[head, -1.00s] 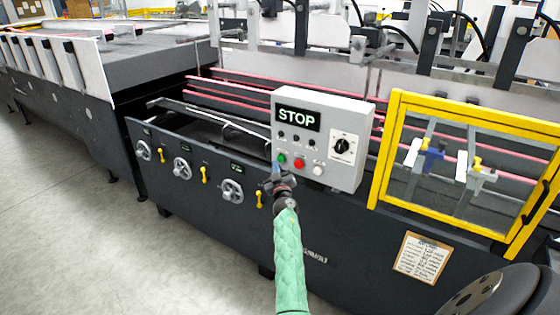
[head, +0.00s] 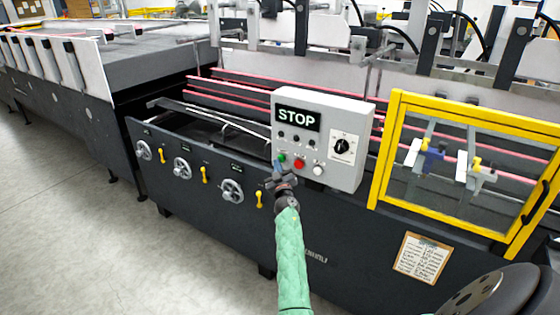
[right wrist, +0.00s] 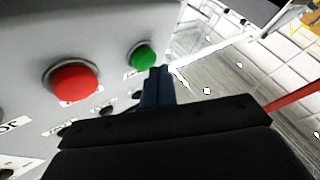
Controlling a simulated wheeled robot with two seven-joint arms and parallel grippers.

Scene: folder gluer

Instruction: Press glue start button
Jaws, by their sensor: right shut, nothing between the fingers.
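The grey control box (head: 345,120) has a display reading STOP (head: 298,120). Along its lower edge are a green button (head: 282,157), a red button (head: 299,163) and a white button (head: 318,169). My right gripper (head: 278,168) is shut and empty, its tips just below the green button. In the right wrist view the shut fingers (right wrist: 158,82) point at the lower edge of the green button (right wrist: 143,56), with the red button (right wrist: 74,83) to the left. I cannot tell whether the tips touch the green button. My left gripper is not in view.
A black rotary knob (head: 342,146) sits on the box's right side. A yellow-framed guard (head: 384,150) stands right of the box. Handwheels (head: 232,190) and yellow levers (head: 259,199) line the machine's dark front panel. The floor at left (head: 70,230) is clear.

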